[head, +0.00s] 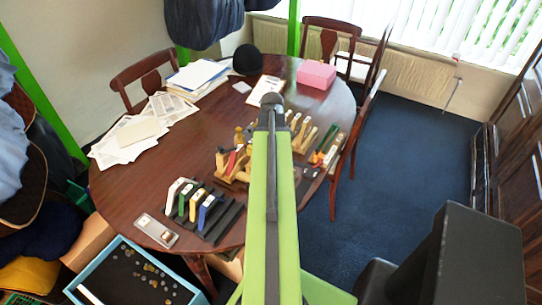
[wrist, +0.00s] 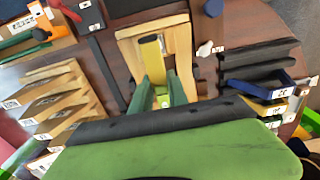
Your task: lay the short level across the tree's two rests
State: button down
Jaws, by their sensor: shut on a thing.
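In the wrist view a short yellow level (wrist: 152,60) is gripped by the green fingers of my gripper (wrist: 161,97) and points away from them. It lies over a light wooden stand (wrist: 127,42), which seems to be the tree. My gripper and the level hide part of this stand, including its rests. I cannot tell whether the level touches the wood or is held above it. In the head view my arm hides my gripper, and wooden pieces (head: 240,175) show just left of the arm.
A black rack (head: 228,222) holds several coloured levels; it is at the right in the wrist view (wrist: 258,58). A slotted wooden rack (wrist: 50,98) stands at the left there.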

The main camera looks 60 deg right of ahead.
jog(key=shift+f, duration=0.2)
dwell(0.3)
jog(key=shift+f+b, duration=0.6)
jog(key=shift+b, duration=0.15)
jog(key=shift+f, duration=0.25)
jog(key=shift+f+b, duration=0.45)
jog(key=shift+b, duration=0.25)
jog(key=shift+f, duration=0.25)
dwell(0.4)
dwell(0.5)
jog(key=c, duration=1.2)
grip_release()
jog(key=shift+o, duration=0.4)
